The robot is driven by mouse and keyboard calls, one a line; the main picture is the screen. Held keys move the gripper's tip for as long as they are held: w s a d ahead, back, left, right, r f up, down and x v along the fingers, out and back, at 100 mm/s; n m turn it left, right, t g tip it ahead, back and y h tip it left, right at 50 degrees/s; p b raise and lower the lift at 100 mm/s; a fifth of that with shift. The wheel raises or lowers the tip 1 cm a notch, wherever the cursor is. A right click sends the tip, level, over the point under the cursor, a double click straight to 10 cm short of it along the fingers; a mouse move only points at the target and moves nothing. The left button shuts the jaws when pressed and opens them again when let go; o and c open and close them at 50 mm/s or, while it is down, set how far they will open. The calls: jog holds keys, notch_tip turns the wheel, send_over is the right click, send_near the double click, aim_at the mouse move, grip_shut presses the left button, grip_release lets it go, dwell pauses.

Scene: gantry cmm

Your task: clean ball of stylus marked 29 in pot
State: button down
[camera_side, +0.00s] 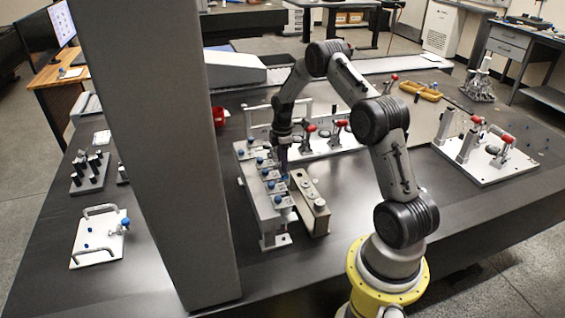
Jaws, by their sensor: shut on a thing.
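A raised grey rack (264,203) stands left of centre on the dark table, with a row of styli in blue-topped holders (273,185) along it. My gripper (284,166) points down over the rack's right edge. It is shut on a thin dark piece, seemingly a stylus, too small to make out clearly. The number 29 cannot be read on anything. Right beside the rack is a long low metal block (309,203) with small round fittings on top. One of these may be the pot (320,205), but I cannot tell. The stylus ball is not visible.
A thick grey column (165,150) hides part of the left side. A white plate with red-handled clamps (487,154) lies right, and similar clamps (310,130) stand behind my gripper. A red cup (219,117) and yellow tray (421,91) stand farther back.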

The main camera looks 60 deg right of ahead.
jog(key=shift+f, duration=0.25)
dwell(0.9)
jog(key=n, duration=0.5)
jog(key=shift+n, duration=0.4)
jog(key=m, duration=1.1)
jog(key=shift+m, duration=0.3)
